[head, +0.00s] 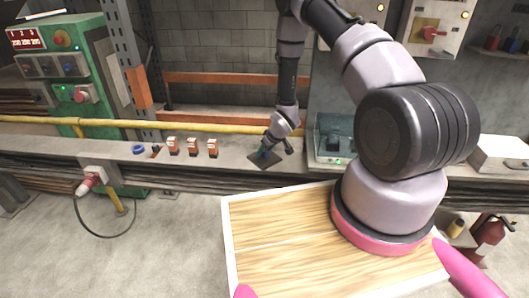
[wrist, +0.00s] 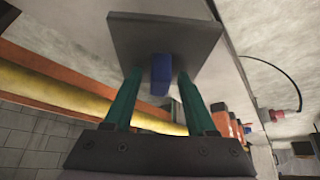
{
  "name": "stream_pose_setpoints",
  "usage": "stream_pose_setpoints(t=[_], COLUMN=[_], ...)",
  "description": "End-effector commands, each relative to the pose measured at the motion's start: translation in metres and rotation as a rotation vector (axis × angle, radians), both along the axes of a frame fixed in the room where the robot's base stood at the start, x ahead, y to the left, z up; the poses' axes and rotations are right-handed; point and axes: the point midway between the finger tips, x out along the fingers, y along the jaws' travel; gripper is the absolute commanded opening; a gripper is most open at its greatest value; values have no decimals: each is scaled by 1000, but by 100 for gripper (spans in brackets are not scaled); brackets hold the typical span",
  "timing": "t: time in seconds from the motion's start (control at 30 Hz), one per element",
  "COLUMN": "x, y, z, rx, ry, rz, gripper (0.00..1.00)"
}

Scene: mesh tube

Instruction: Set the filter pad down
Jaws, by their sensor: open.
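The filter pad (head: 258,161) is a thin dark square plate at the bench, right of the small orange-and-white blocks in the head view. In the wrist view the pad (wrist: 190,38) fills the top middle, with a blue block-shaped grip (wrist: 161,72) on its face. My gripper (head: 268,151) is right over the pad. In the wrist view its two green fingers (wrist: 160,88) stand open on either side of the blue grip, with a gap showing on both sides. I cannot tell whether the pad lies fully flat on the bench.
The grey bench (head: 225,166) runs along the wall. Several orange-and-white blocks (head: 192,147) and a blue ring (head: 138,150) stand left of the pad. A grey-green device (head: 333,142) stands to its right. A yellow pipe (head: 228,127) runs behind. A wooden-topped surface (head: 280,240) is in front.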

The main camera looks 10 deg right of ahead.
Motion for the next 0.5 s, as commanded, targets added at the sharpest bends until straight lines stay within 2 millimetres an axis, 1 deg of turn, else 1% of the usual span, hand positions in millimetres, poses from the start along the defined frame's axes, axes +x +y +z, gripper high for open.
stream_pose_setpoints(t=[0.17,0.5], x=[-7,-39], y=[-5,-20], z=[19,81], rx=[1,1], ry=[-2,-3], rz=[-1,0], gripper=[57,57])
